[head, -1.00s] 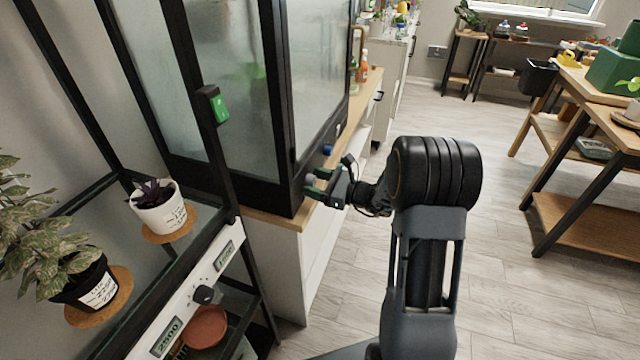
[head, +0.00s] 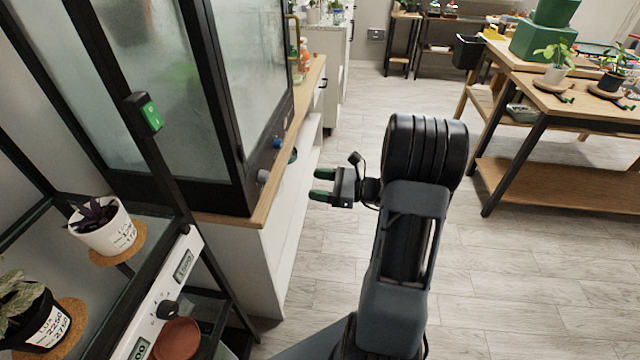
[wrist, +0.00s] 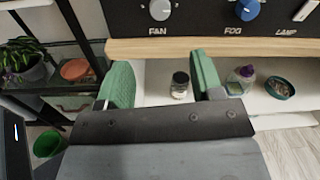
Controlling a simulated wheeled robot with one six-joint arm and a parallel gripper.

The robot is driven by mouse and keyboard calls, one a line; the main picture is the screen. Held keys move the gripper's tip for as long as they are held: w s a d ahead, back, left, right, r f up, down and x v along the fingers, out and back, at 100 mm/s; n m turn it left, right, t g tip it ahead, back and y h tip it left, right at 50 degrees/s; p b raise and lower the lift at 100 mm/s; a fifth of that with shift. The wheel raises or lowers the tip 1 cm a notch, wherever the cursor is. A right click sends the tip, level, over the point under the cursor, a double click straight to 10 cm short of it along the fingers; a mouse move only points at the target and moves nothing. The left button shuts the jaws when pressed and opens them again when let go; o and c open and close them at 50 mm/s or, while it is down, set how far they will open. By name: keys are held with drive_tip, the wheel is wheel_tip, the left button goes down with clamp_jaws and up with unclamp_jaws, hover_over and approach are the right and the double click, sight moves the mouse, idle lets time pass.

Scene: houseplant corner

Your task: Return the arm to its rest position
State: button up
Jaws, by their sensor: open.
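My gripper (head: 322,185) is open and empty in the head view, with its green fingertips pointing left toward the cabinet. It hangs in free air just right of the wooden top edge and touches nothing that I can see. In the wrist view my gripper (wrist: 160,85) shows its two green fingers spread wide. Between them, farther off, a small dark-lidded jar (wrist: 180,85) stands on a white shelf.
The glass cabinet (head: 240,100) stands left of my gripper, above a fog knob (wrist: 247,9) and a fan knob (wrist: 160,9). A plant rack with a white pot (head: 103,232) is at left. A wooden bench (head: 540,185) is at right. The floor between is clear.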

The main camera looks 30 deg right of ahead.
drive_tip(key=shift+d, duration=0.1)
idle(0.5)
drive_tip(key=s+a+f+n+g+h, duration=0.1)
drive_tip(key=s+a+f+n+g, duration=0.15)
drive_tip(key=s+f+g, duration=0.2)
drive_tip(key=s+a+r+n+g+h+p, duration=0.3)
drive_tip(key=s+r+n+g+h+p, duration=0.3)
drive_tip(key=n, duration=0.4)
drive_tip(key=s+a+r+n+t+h+p, duration=0.1)
drive_tip(key=s+a+r+n+h+p, duration=0.1)
drive_tip(key=r+n+p, duration=0.3)
drive_tip(key=s+a+r+n+t+h+p, duration=0.2)
drive_tip(key=r+n+h+p, duration=0.3)
drive_tip(key=r, duration=0.9)
drive_tip(key=shift+s+a+n, duration=0.15)
drive_tip(key=shift+a+n, duration=0.45)
drive_tip(key=shift+n, duration=0.05)
